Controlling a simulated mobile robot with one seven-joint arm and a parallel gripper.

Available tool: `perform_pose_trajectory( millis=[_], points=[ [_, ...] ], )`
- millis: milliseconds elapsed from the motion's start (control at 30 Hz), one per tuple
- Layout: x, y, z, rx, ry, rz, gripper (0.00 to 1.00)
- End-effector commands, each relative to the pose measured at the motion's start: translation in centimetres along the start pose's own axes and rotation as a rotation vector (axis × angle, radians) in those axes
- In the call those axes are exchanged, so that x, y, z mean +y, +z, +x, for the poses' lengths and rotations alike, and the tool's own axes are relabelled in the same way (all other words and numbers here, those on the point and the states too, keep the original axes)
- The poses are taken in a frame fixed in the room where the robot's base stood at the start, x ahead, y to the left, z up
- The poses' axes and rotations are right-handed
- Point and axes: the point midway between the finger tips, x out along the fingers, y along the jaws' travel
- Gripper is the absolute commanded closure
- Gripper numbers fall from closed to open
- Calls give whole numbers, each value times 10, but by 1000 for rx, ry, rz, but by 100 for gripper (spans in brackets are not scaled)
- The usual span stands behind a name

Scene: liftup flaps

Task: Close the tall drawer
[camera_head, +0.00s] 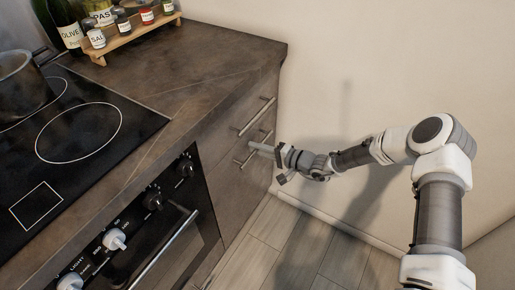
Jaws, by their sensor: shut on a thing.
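The drawer unit stands at the right end of the counter, with an upper drawer handle (257,117) and a lower bar handle (242,161) on the front below it. The lower front (232,192) looks like the tall drawer. It appears about flush with the cabinet, but a small gap cannot be ruled out from this angle.
An oven with knobs (115,239) and a bar handle (166,247) is left of the drawers. Above are a cooktop (92,112), a pot (20,85) and a spice rack (135,38). The wall (375,60) is close on the right; the floor (262,245) in front is clear.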

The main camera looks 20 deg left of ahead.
Motion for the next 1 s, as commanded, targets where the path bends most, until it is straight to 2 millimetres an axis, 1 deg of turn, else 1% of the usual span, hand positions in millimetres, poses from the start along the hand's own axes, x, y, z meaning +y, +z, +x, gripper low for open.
perform_pose_trajectory(
  millis=[67,100,233,267,500,567,633,767,1000],
  points=[
    [-4,-1,3,2,-6,-2,100],
    [-4,-1,3,2,-6,-2,82],
    [-4,0,2,0,-6,-2,58],
    [-4,0,2,0,-7,-2,56],
    [-5,0,2,-2,-9,-2,56],
    [-5,0,-1,-2,-9,-2,56],
    [-5,0,-8,0,-7,-2,56],
    [-6,-1,-32,2,-4,0,56],
    [-5,-1,-92,5,-1,1,56]
  ],
)
